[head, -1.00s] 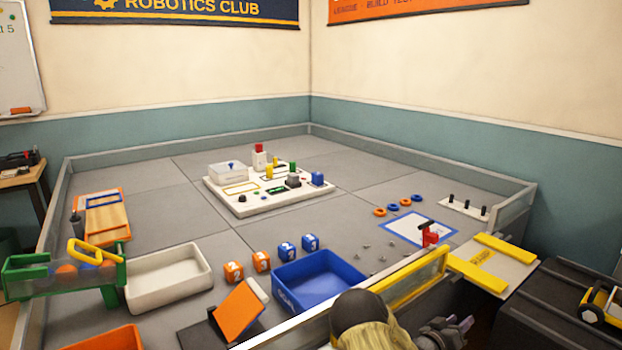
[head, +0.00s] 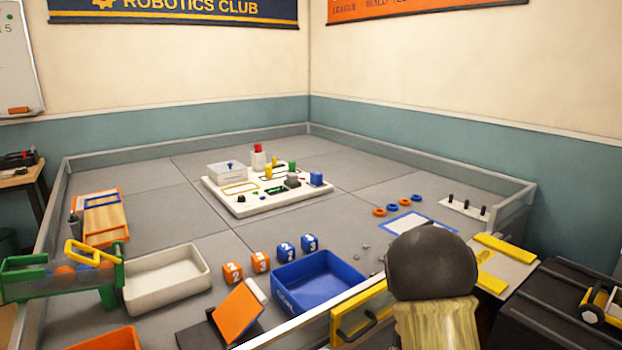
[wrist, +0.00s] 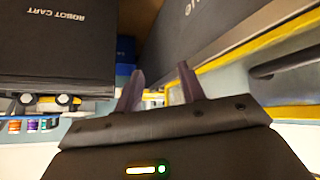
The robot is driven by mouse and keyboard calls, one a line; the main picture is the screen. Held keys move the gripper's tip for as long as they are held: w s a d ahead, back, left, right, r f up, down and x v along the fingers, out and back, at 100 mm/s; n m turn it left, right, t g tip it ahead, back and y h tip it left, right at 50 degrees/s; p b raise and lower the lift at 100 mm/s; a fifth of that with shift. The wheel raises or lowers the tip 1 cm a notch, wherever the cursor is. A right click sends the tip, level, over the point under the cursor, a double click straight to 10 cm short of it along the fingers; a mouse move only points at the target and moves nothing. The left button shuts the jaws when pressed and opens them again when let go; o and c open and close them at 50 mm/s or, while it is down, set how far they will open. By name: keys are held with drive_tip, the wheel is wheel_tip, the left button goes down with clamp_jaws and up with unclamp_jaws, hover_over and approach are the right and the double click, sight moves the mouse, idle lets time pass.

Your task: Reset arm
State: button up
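My gripper (wrist: 158,90) shows in the wrist view with its two dark fingers apart and nothing between them. It is hidden in the head view, where only my arm shows, its dark rounded joint rising at the lower right in front of the arena's near wall. In the wrist view a dark cart box (wrist: 58,40) marked "ROBOT CART" appears upside down at the left. A yellow-edged panel (wrist: 290,112) with a dark handle is at the right.
The walled grey arena holds a blue bin (head: 318,285), a white tray (head: 168,280), numbered cubes (head: 285,252), a white board of parts (head: 265,190) and rings (head: 392,208). A yellow panel with a black handle (head: 358,326) is on the near wall. A dark case (head: 540,305) stands right.

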drive_tip(key=s+a+r+n+g+y, duration=0.1)
drive_tip(key=s+a+r+g, duration=0.2)
drive_tip(key=s, duration=0.5)
drive_tip(key=s+a+r+n+y, duration=0.2)
drive_tip(key=s+a, duration=0.3)
drive_tip(key=s, duration=0.2)
drive_tip(key=s+a+r+n+g+y, duration=0.1)
drive_tip(key=s+a+r+g, duration=0.2)
drive_tip(key=s, duration=0.5)
wheel_tip(320, 180, up, 29)
drive_tip(key=a+t+p, duration=0.1)
drive_tip(key=p, duration=2.8)
drive_tip(key=shift+w, duration=0.3)
drive_tip(key=shift+f, duration=0.15)
drive_tip(key=shift+d, duration=0.15)
